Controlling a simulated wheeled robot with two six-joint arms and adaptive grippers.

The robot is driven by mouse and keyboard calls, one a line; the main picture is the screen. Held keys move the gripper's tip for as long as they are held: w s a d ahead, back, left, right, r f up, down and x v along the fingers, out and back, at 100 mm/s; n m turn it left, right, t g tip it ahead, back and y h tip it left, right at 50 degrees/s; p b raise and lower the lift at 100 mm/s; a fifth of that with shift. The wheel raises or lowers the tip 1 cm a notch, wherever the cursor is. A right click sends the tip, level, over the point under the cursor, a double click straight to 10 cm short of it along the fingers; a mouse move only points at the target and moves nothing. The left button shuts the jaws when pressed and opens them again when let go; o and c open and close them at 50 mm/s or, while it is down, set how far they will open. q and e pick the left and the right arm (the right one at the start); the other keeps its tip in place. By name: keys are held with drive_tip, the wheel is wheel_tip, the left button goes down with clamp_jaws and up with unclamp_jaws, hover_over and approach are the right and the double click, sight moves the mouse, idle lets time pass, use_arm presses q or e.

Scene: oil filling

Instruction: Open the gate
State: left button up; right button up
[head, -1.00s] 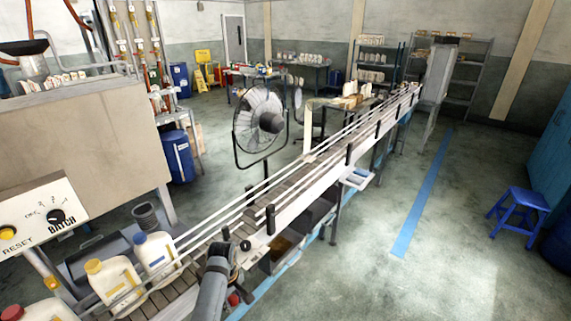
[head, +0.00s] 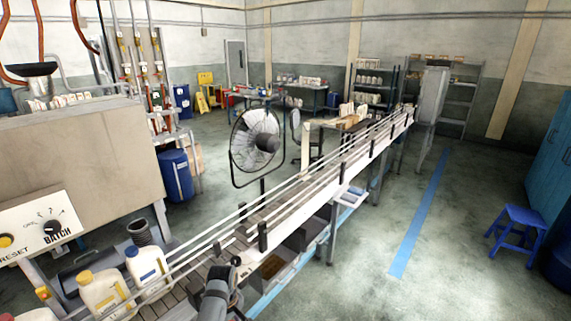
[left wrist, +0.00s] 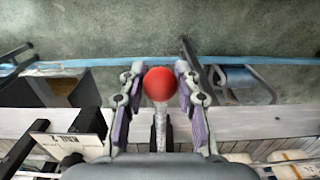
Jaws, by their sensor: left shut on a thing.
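In the left wrist view, a lever with a red ball knob (left wrist: 160,84) and a metallic stem stands upright in the picture between the fingers of my left gripper (left wrist: 160,78). The gripper is shut on the knob, with one finger on each side. In the head view, part of my arm shows at the bottom beside the conveyor (head: 262,216); the knob and the fingertips cannot be made out there. I cannot tell which part is the gate or how it stands. My right gripper is not in view.
Bottles with a yellow cap (head: 103,292) and a blue cap (head: 147,266) stand on the near conveyor. A control panel (head: 42,236) is at the left, a fan (head: 255,140) behind the conveyor. A blue stool (head: 516,228) stands right; the floor between is clear.

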use_arm(q)
drive_tip(key=o, duration=0.9)
drive_tip(key=shift+o, duration=0.8)
drive_tip(key=shift+d, duration=0.15)
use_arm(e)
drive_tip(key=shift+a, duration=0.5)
use_arm(q)
drive_tip(key=shift+r, duration=3.5)
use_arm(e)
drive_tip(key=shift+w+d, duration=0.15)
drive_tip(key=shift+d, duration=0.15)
